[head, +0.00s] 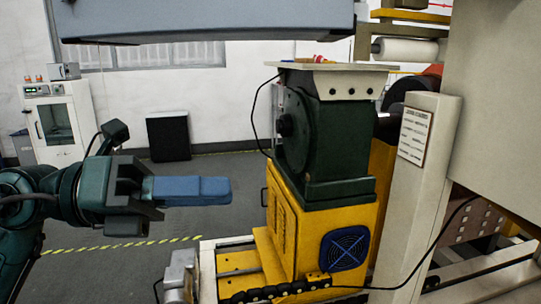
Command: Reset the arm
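My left arm comes in from the left edge, and its dark green and black gripper (148,193) points to the right. The gripper is shut on a long flat blue block (195,191) that sticks out level from between its fingers. The block is held in the air above the grey floor, apart from the machine to its right. My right gripper is not in view.
A machine with a dark green housing (335,145) on a yellow base (285,230) stands right of centre. A beige post (420,185) with a label is beside it. A white cabinet (60,128) and a black panel (168,137) stand behind.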

